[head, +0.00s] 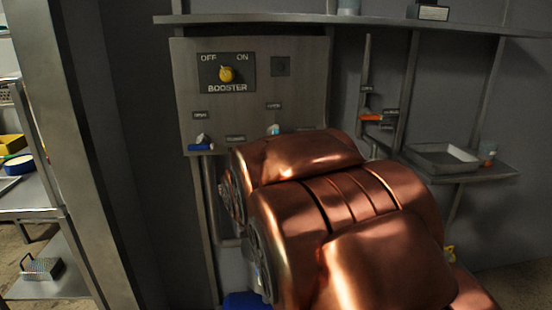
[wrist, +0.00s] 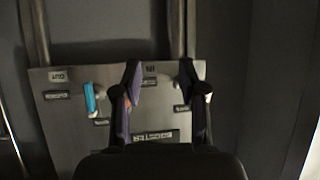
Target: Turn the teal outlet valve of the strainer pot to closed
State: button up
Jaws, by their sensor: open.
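The teal outlet valve handle (wrist: 89,97) shows in the wrist view on a grey panel (wrist: 72,125), left of my gripper. It lies lengthwise up and down the picture, near an upside-down OUT label. In the head view only a small part of the teal handle (head: 274,130) shows above my copper arm, below a small tag. My gripper (wrist: 160,72) is open and empty, its fingers over the middle and right of the panel near the upside-down IN label. It is apart from the teal handle. My arm hides the gripper in the head view. I cannot make out the strainer pot.
A blue handle (head: 201,147) lies level at the panel's lower left. A yellow BOOSTER knob (head: 227,74) sits above. An orange handle (head: 371,118) and a shelf with a metal tray (head: 441,157) are at the right. A grey post (head: 85,150) stands at the left.

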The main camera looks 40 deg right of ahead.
jog(key=shift+w+d+r+m+t+h+b, duration=0.35)
jog(key=shift+w+d+r+t+h+b, duration=0.75)
jog(key=shift+d+b, duration=2)
jog(key=shift+w+d+r+m+t+h+b, duration=0.3)
jog(key=shift+w+d+r+t+h+b, duration=0.5)
jog(key=shift+d+r+t+h+b, duration=2.05)
jog(key=shift+w+d+f+m+g+h+b, duration=0.1)
jog(key=shift+w+d+f+m+g+b, duration=0.5)
jog(key=shift+d+b, duration=2.7)
jog(key=d, duration=0.1)
jog(key=p, duration=0.1)
jog(key=w+d+p, duration=0.1)
jog(key=shift+w+d+r+n+t, duration=0.1)
jog(key=shift+d+r+n+t, duration=0.15)
jog(key=shift+d, duration=0.1)
grip_shut()
